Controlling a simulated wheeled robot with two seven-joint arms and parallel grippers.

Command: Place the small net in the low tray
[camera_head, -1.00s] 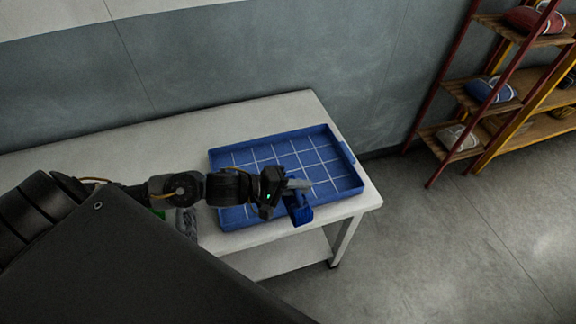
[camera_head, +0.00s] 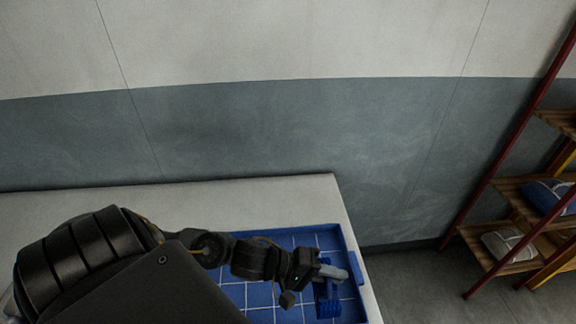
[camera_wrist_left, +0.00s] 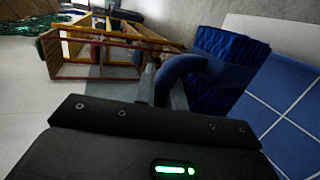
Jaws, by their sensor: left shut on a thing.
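The small net is a folded dark-blue bundle (camera_head: 328,301) hanging from my left gripper (camera_head: 331,273). In the left wrist view the net (camera_wrist_left: 228,62) shows beyond the jaw, with a rounded blue part nearer the gripper. My left gripper is shut on it. The low tray (camera_head: 353,255) is blue with a white grid on its floor and lies on a pale table. The gripper and net are over the tray's right part. Whether the net touches the floor is unclear. The tray's gridded floor (camera_wrist_left: 282,110) also shows in the wrist view. My right gripper is out of view.
The pale table (camera_head: 290,195) stands along a grey wall. A red and yellow shelf rack (camera_head: 510,187) at the right holds a blue bundle (camera_head: 548,195) and a pale bundle (camera_head: 505,243). The floor between table and rack is clear.

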